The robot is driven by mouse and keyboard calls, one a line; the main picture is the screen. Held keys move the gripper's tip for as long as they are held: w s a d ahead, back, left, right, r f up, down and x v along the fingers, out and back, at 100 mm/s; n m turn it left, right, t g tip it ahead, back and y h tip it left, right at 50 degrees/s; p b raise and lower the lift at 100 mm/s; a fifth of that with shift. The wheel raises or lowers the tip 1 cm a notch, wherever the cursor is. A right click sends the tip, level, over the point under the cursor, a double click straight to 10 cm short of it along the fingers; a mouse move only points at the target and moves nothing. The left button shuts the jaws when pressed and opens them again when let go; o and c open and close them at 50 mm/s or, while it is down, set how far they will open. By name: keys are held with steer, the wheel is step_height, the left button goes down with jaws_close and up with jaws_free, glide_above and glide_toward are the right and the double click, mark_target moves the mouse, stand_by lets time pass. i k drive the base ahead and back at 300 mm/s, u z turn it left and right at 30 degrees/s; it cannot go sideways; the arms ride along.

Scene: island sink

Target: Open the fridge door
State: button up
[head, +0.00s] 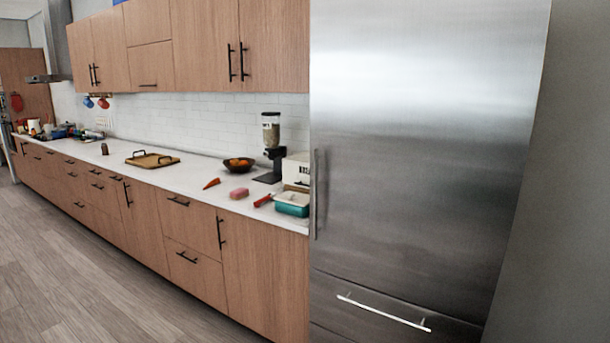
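The fridge (420,150) is a tall brushed stainless steel unit on the right side of the head view. Its large upper door is shut. A vertical bar handle (316,195) runs along the door's left edge, at about the height of the counter. Below the door is a drawer front (400,305), also shut, with a horizontal bar handle (383,313). My gripper is not in the head view, and nothing touches either handle.
A white counter (120,170) over wooden cabinets (265,265) meets the fridge's left side. A teal container (292,204), a bread box (297,170) and a dispenser (271,140) stand near the door handle. The wood floor (80,270) at left is clear.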

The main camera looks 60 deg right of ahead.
mark_target(422, 112)
steer(key=i, duration=0.9)
steer(key=z, duration=0.05)
